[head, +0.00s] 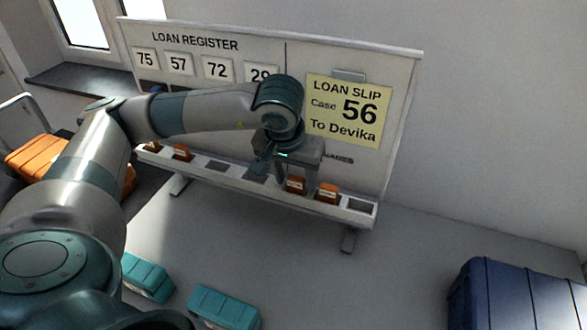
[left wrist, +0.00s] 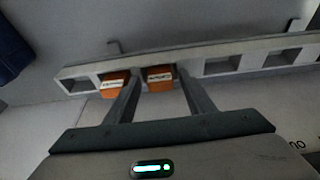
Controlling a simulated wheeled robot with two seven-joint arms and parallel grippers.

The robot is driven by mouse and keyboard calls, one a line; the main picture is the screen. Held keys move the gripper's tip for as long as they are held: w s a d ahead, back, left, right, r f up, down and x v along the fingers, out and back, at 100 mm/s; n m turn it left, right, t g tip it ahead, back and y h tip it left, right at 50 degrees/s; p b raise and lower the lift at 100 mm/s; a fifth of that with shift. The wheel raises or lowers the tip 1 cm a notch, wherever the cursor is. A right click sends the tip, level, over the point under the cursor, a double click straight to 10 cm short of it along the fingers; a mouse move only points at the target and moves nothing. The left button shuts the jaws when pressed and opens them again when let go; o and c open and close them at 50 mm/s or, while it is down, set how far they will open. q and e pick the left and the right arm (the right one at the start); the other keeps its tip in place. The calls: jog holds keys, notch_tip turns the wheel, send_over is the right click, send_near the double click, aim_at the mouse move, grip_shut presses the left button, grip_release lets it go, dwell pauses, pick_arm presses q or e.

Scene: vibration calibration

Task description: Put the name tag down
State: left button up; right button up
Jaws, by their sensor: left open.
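An orange name tag (head: 295,187) with a white label sits in a compartment of the white tray (head: 232,183) along the foot of the loan register board. It also shows in the left wrist view (left wrist: 160,79). My left gripper (head: 294,177) is open over this compartment. In the left wrist view its fingers (left wrist: 160,73) stand on either side of the tag, with gaps that are hard to judge. A second orange tag (head: 327,193) sits in the compartment to the right in the head view. My right gripper is not in view.
More orange tags (head: 181,153) sit toward the tray's left end. An empty compartment (head: 361,205) is at its right end. A yellow loan slip (head: 343,110) reads case 56, to Devika. Teal cases (head: 222,306) and a blue case (head: 520,297) stand in front.

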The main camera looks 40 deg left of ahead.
pick_arm(q)
jog(key=shift+r, duration=0.15)
jog(key=b+v, duration=0.2)
jog(key=v, duration=1)
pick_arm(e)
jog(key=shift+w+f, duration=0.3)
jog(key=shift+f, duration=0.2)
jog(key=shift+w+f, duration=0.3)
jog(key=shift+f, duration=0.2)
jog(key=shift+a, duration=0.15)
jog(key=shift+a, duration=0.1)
